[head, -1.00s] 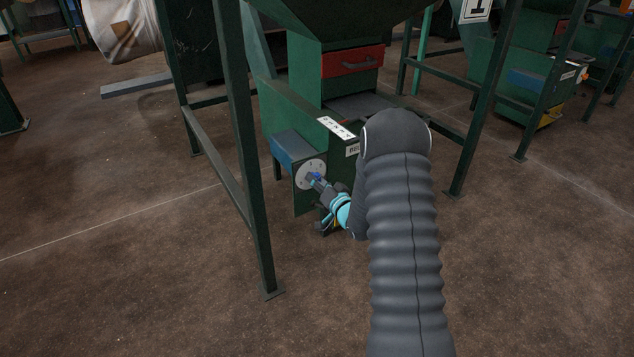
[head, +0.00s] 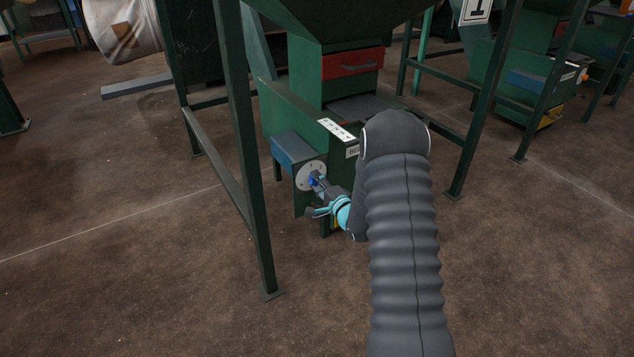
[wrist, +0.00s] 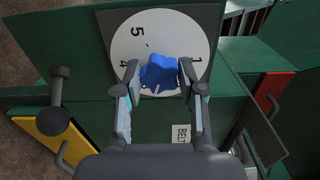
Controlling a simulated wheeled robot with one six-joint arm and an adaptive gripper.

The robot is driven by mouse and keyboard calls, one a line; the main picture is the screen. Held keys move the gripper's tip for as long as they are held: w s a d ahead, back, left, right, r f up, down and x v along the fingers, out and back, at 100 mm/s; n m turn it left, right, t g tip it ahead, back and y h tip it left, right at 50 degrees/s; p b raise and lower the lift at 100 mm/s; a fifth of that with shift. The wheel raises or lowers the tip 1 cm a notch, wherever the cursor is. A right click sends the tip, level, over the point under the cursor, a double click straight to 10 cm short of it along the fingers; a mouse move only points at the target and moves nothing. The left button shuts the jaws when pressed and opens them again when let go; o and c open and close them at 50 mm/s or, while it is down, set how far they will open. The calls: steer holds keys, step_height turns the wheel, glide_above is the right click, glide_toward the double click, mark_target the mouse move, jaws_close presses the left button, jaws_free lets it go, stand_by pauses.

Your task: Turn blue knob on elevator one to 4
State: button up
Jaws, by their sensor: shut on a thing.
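The blue knob (head: 314,181) sits at the middle of a round white dial (head: 303,175) on the green machine's near side. In the wrist view the knob (wrist: 160,71) is between the two fingertips of my gripper (wrist: 160,84), which is shut on it. My gripper (head: 322,190) also shows at the dial in the head view. The dial (wrist: 125,28) shows a 5 at upper left, a 4 at left partly hidden by a finger, and a 1 at right. The other figures are hidden, and I cannot tell which figure the knob points at.
A blue box (head: 292,148) juts out left of the dial. A green frame leg (head: 245,150) stands close on the left. A red drawer (head: 352,62) is above. A yellow part (wrist: 50,118) with a dark handle is lower left in the wrist view.

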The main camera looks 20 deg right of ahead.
steer(key=m+p, duration=0.3)
steer(key=m, duration=1.1)
steer(key=shift+r+p, duration=0.1)
steer(key=shift+p, duration=0.2)
stand_by(0.4)
steer(key=o, duration=1.1)
steer(key=shift+o, duration=0.2)
